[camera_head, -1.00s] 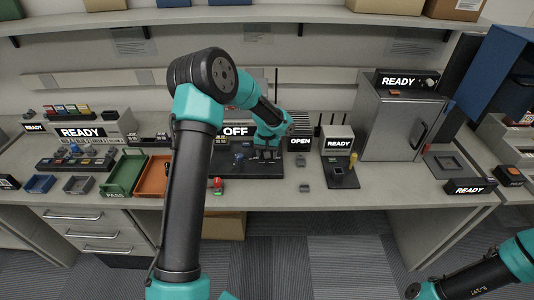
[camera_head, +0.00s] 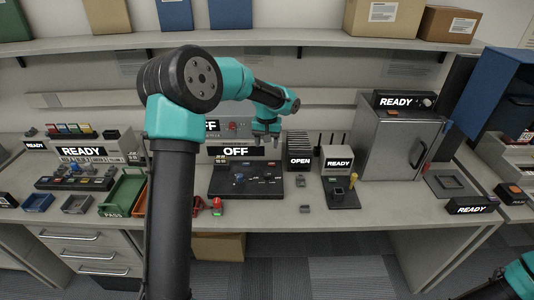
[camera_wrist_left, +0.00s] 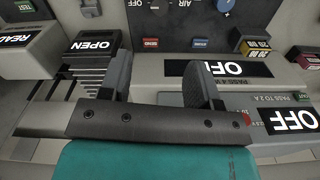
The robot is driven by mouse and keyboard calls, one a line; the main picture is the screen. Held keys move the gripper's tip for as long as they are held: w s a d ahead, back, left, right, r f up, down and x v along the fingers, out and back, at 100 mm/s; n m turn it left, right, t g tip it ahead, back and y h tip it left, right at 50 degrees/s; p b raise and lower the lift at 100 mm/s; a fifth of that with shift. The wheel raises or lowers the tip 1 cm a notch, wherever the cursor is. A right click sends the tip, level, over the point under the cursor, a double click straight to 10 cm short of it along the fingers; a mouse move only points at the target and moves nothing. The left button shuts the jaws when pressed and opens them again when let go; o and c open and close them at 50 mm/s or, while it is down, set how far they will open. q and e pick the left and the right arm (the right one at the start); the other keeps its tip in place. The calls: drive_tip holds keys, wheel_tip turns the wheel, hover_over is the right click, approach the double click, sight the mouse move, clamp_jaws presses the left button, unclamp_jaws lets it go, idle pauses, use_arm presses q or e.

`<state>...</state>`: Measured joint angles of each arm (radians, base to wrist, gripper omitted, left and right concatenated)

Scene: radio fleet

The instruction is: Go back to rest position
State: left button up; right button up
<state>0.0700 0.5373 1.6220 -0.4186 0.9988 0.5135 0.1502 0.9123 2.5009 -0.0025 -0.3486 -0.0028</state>
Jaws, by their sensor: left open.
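My left gripper (camera_head: 266,139) hangs above the back of the black test board (camera_head: 225,187), in front of the unit with the OFF display (camera_head: 239,151). It also shows in the left wrist view (camera_wrist_left: 160,85), where its two fingers stand apart with nothing between them. My left arm crosses the head view from the bottom, bends high up and reaches right. Part of my right arm shows at the lower right corner of the head view. The right gripper cannot be seen.
A slotted rack marked OPEN (camera_head: 300,161) and a READY unit (camera_head: 338,163) stand right of the board. A grey cabinet (camera_head: 400,140) is farther right. A green tray (camera_head: 123,194) is at left. Red items (camera_head: 216,206) lie near the front edge. A shelf (camera_head: 300,38) runs above.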

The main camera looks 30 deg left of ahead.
use_arm(q)
drive_tip(key=shift+r, duration=1)
